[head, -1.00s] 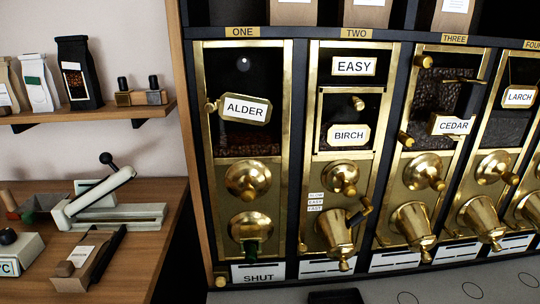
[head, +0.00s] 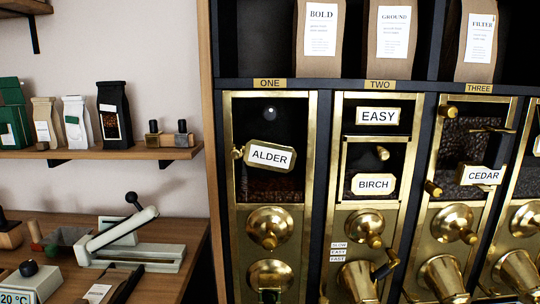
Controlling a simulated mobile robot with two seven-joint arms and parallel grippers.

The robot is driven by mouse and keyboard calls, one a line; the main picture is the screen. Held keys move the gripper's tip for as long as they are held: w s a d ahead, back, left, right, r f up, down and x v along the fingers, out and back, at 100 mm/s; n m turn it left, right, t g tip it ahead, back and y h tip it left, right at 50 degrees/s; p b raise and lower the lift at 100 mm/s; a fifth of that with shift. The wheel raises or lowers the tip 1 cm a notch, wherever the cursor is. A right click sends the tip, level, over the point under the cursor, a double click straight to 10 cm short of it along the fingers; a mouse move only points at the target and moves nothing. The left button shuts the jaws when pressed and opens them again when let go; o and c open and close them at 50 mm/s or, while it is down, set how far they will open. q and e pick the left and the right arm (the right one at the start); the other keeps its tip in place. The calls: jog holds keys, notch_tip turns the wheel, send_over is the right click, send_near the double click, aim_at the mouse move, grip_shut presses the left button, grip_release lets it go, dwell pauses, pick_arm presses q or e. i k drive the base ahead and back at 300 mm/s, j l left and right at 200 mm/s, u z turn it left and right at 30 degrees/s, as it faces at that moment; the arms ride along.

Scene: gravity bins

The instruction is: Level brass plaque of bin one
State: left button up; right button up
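Bin one (head: 237,195) is a brass-framed dispenser with a dark window, under a small brass tag "ONE" (head: 270,84). Its brass plaque (head: 270,155) reads "ALDER" and hangs tilted, its right end lower than its left. A small brass knob (head: 237,153) sits at the frame's left side, just left of the plaque. Dark beans (head: 275,189) show low in the window. Neither of my grippers shows in the head view.
Bin two carries the plaques "EASY" (head: 378,116) and "BIRCH" (head: 373,184); the "CEDAR" plaque (head: 483,175) is on bin three. Brown bags (head: 320,35) stand on the shelf above. A wooden counter at left holds a lever device (head: 125,235). Brass knobs and spouts stick out from the bins.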

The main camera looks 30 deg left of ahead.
aim_at(258, 154)
jog(key=k+j, duration=0.1)
jog(key=j, duration=0.85)
jog(key=k+j, duration=0.1)
jog(key=j, duration=0.8)
jog(key=u, duration=0.05)
